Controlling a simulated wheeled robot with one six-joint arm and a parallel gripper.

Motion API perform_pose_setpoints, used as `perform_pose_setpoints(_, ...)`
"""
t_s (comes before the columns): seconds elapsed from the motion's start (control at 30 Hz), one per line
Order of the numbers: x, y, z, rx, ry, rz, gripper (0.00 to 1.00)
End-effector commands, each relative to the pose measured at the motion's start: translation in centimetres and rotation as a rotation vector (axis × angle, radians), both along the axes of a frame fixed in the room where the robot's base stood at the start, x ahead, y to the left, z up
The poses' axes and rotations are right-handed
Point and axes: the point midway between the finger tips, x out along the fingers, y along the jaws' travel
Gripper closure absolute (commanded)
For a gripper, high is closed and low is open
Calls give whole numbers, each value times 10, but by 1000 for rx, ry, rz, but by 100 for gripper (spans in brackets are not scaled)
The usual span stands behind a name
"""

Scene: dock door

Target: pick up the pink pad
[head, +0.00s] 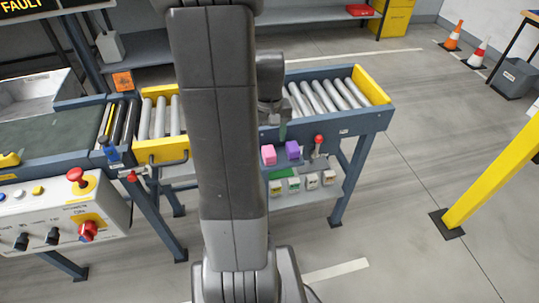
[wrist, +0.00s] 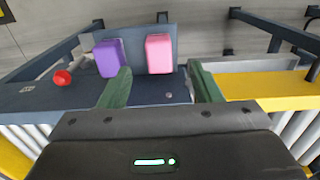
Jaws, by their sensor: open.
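The pink pad (head: 268,154) is a small rounded block on the front of the roller conveyor's frame, just left of a purple pad (head: 293,150). In the wrist view the pink pad (wrist: 159,53) is ahead of my gripper (wrist: 161,82), roughly centred between its two green fingers. The purple pad (wrist: 110,58) is beside it on the left there, close to the left finger's line. My gripper is open and empty, apart from the pink pad. In the head view my arm hides most of the gripper; one green finger (head: 283,131) shows above the pads.
A red-knobbed lever (head: 319,140) stands right of the purple pad. Below is a shelf with several small labelled blocks (head: 295,184). The roller conveyor (head: 330,96) lies behind. A yellow post (head: 490,185) stands at the right, with open floor between.

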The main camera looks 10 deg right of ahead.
Motion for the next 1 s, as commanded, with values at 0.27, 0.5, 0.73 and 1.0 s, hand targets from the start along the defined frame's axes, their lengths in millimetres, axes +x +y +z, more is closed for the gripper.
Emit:
perform_pose_setpoints(0.27,0,0,-26,0,0,0,42)
perform_pose_setpoints(0.5,6,-1,-57,1,3,0,42)
perform_pose_setpoints(0.73,7,-2,-75,0,-1,0,42)
perform_pose_setpoints(1.0,7,-1,-75,0,-1,0,56)
